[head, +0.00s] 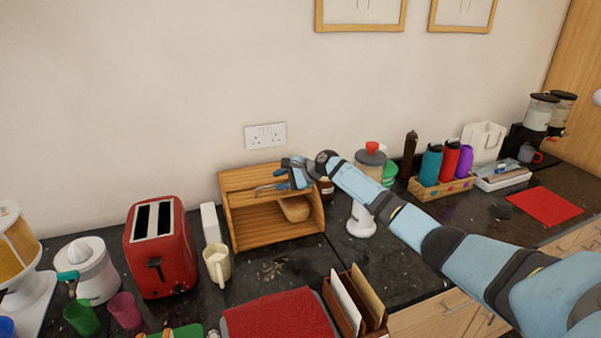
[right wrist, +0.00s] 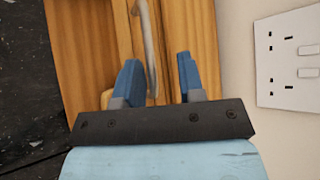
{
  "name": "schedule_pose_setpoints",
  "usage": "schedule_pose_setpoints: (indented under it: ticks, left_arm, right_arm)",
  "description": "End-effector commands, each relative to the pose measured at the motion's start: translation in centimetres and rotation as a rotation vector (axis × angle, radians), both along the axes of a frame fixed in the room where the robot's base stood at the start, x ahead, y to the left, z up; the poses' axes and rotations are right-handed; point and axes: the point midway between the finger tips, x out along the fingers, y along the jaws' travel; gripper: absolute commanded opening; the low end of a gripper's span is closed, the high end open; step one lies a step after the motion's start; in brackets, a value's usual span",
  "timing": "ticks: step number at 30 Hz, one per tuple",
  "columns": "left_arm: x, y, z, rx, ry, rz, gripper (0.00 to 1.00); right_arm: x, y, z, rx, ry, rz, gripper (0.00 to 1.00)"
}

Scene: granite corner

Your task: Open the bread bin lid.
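The wooden bread bin (head: 236,222) stands against the wall, its front open below the lid and a bread loaf (head: 295,209) showing inside. The lid (head: 245,183) sits raised at the upper part of the bin, with a grey bar handle (head: 268,187) on it. My right gripper (head: 282,170) is at the bin's upper right, by the handle. In the right wrist view my right gripper (right wrist: 158,78) has its blue fingers apart, with the handle (right wrist: 148,40) between them and gaps showing at both sides. My left gripper is not in view.
A red toaster (head: 160,245), a white box (head: 210,223) and a cream mug (head: 217,264) stand left of the bin. A blender-like jar (head: 370,162) is to its right, behind my arm. A red mat (head: 280,315) and a letter holder (head: 352,300) lie in front. A socket (head: 265,135) is above.

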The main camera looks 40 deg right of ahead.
Motion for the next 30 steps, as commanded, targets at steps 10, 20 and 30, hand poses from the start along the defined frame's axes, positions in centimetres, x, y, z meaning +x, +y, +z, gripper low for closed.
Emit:
schedule_pose_setpoints:
  ticks: [10,20,30]
  left_arm:
    - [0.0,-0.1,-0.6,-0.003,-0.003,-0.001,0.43]
    - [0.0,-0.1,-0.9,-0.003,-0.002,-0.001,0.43]
    - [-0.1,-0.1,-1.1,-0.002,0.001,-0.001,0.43]
  right_arm:
    - [-5.1,-4.2,4.0,-0.002,-0.007,0.000,0.36]
    - [-6.7,-5.4,5.4,0.002,-0.008,0.000,0.36]
    - [-6.6,-5.4,5.5,0.002,-0.008,0.000,0.36]
